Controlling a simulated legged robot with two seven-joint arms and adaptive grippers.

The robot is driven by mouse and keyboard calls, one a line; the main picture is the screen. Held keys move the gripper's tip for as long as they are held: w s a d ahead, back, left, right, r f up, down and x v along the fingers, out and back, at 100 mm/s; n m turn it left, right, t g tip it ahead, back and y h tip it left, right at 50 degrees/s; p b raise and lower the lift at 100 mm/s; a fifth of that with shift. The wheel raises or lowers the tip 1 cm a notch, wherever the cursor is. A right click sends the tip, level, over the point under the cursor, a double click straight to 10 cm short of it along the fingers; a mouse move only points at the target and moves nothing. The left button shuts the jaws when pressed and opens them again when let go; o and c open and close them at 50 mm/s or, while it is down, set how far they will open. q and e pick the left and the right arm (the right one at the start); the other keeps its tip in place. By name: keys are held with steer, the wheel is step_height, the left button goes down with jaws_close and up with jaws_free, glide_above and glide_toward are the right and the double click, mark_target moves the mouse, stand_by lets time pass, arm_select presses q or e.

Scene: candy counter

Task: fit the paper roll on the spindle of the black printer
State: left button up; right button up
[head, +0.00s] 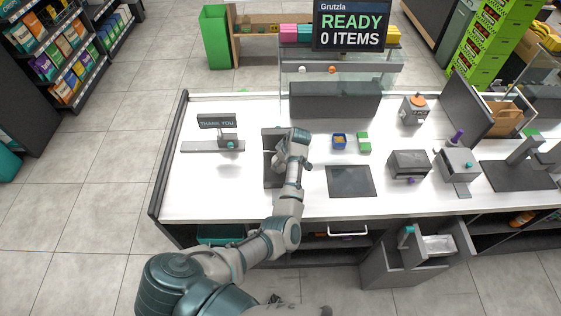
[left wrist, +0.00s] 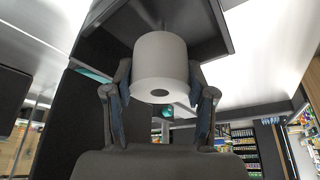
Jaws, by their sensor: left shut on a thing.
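The white paper roll (left wrist: 160,62) is held between the two fingers of my left gripper (left wrist: 160,80) in the left wrist view. The dark hole at its near end faces the camera. A dark, box-like housing (left wrist: 213,28) is just above and behind the roll. It appears to be the black printer (head: 272,174), which stands on the white counter in the head view, partly covered by my left wrist. The spindle cannot be made out clearly, and whether the roll touches it cannot be told. In the head view the roll and fingertips are hidden. My right gripper is not in view.
A "THANK YOU" sign (head: 217,121) stands left of the printer. A blue box (head: 339,141), a green-and-white box (head: 364,142) and a dark flat pad (head: 350,181) lie to its right. Grey machines (head: 408,163) stand farther right. The white counter's (head: 205,180) left part is mostly clear.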

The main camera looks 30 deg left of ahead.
mark_target(281, 168)
arm_select(q)
steer(key=shift+f, duration=0.25)
steer(key=shift+d+f, duration=0.1)
steer(key=shift+f, duration=0.1)
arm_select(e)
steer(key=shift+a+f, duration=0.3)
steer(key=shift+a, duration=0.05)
arm_select(q)
steer(key=shift+d+f+b, duration=0.1)
steer(key=shift+b, duration=0.2)
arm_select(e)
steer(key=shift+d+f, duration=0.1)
arm_select(q)
steer(key=shift+f, duration=0.35)
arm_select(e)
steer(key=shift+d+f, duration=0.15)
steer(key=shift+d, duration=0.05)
arm_select(q)
steer(key=shift+f+b, duration=0.9)
steer(key=shift+f, duration=0.35)
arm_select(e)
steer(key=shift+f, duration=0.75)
arm_select(q)
steer(key=o, duration=1.3)
steer(key=shift+c, duration=0.2)
